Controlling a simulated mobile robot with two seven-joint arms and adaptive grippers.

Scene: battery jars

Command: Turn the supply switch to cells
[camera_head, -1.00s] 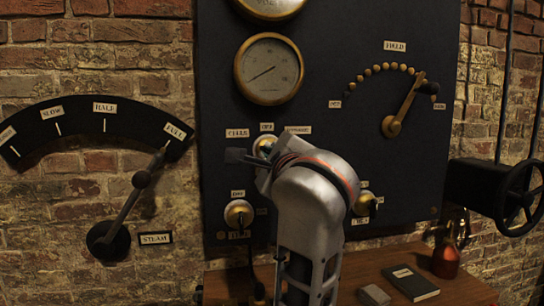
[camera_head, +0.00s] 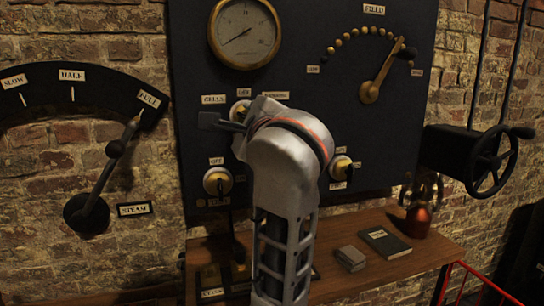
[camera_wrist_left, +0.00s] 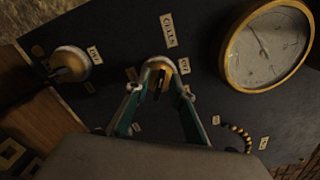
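The supply switch (camera_head: 241,109) is a brass round switch on the dark panel, with a CELLS label (camera_head: 214,99) to its left. In the head view my left gripper covers part of it. In the left wrist view the switch (camera_wrist_left: 160,70) sits just beyond and between the fingertips of my left gripper (camera_wrist_left: 159,88), with the CELLS label (camera_wrist_left: 168,30) above it. The two fingers are spread apart. A dark handle shows on the switch; I cannot tell which label it points to, or whether a finger touches it. My right gripper is not in view.
Two more brass switches, lower left (camera_head: 217,181) and lower right (camera_head: 341,167), flank my arm. A gauge (camera_head: 244,33) and field lever (camera_head: 370,92) are above. A steam lever (camera_head: 100,180) is at left, a handwheel (camera_head: 492,160) at right. A wooden shelf (camera_head: 420,257) is below.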

